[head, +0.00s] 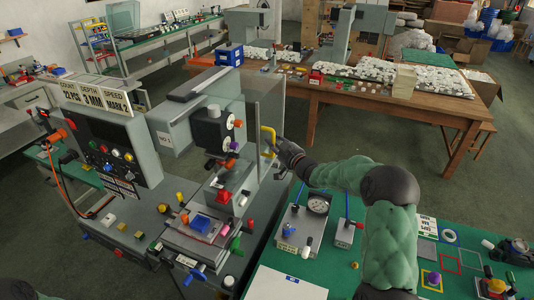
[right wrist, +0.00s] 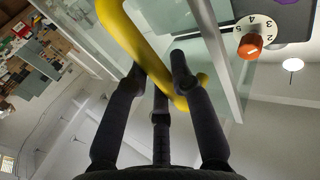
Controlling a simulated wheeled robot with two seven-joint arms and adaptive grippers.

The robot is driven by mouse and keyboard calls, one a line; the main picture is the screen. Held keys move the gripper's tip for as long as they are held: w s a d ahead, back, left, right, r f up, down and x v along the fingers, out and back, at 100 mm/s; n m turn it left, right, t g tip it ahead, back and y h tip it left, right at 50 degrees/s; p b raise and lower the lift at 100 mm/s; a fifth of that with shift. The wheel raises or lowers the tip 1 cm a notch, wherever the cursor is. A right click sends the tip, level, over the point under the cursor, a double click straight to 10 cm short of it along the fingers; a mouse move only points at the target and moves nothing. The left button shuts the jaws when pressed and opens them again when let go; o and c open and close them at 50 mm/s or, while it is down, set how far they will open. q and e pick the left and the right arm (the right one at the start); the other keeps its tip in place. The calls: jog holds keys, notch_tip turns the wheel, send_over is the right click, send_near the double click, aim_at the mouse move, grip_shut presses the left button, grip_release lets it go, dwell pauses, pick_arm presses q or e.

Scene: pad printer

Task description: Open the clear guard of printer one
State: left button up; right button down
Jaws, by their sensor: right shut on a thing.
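Printer one is the grey machine with a "NO.1" label (head: 166,138) at left centre in the head view. Its clear guard (head: 262,100) is an upright see-through panel at the printer's right side. A yellow bar handle (head: 267,133) is on the guard; it crosses the right wrist view (right wrist: 125,40) large and close. My right gripper (head: 279,149) is shut on this handle, and in the right wrist view its dark fingers (right wrist: 163,82) are around the bar. I cannot tell how far the guard stands open. My left gripper is not in view.
A control panel (head: 105,140) stands left of the printer head. A wooden table (head: 440,108) with many small parts is behind. Grey floor separates them.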

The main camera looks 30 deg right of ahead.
jog(key=p, duration=0.6)
send_near(280, 115)
jog(key=w, duration=0.4)
jog(key=shift+a, duration=0.4)
jog(key=c, duration=1)
grip_release()
jog(key=shift+w, duration=0.1)
jog(key=shift+c, duration=0.2)
jog(key=s+d, duration=0.1)
jog(key=s, duration=1.1)
jog(key=shift+d, duration=0.3)
